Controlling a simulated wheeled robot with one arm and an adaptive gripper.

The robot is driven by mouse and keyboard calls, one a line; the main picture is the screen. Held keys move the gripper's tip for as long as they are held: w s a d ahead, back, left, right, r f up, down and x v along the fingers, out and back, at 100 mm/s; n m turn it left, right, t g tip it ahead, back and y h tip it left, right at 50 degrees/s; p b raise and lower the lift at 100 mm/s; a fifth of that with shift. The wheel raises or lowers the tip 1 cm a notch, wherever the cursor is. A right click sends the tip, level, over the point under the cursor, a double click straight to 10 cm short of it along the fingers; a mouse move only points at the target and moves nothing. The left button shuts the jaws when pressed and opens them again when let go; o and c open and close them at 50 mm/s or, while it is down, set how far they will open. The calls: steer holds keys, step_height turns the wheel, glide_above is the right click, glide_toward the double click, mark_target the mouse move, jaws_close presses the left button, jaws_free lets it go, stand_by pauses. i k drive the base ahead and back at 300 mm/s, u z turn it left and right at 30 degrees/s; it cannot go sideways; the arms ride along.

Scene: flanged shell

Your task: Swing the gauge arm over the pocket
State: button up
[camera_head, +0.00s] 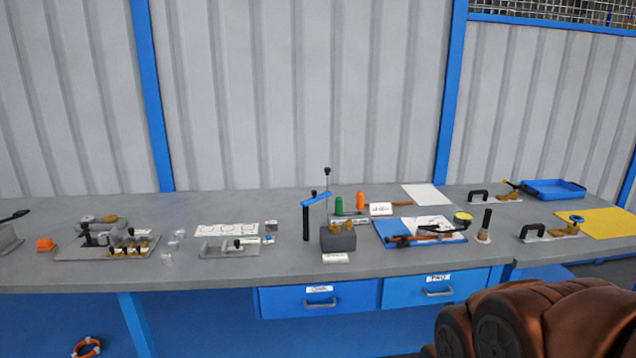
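What looks like the gauge arm (318,199) is a short blue bar on top of a dark upright post (306,224), near the middle of the bench. A thin vertical rod with a black knob (327,171) stands at its right end. The bar slants to the right and back. A dark grey block (338,240) with small brass pieces (341,229) on top stands just right of the post. A pocket in the block cannot be made out. My gripper is not in view.
Green (338,206) and orange (360,201) pegs stand behind the block. A blue tray (385,228) with tools lies to its right, metal fixtures (230,247) to its left. Blue drawers (318,297) sit below the bench (200,274). A brown rounded shape fills the lower right.

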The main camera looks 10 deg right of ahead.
mark_target(315, 197)
steer(key=u, duration=0.45)
steer(key=i, duration=0.9)
steer(key=u, duration=0.3)
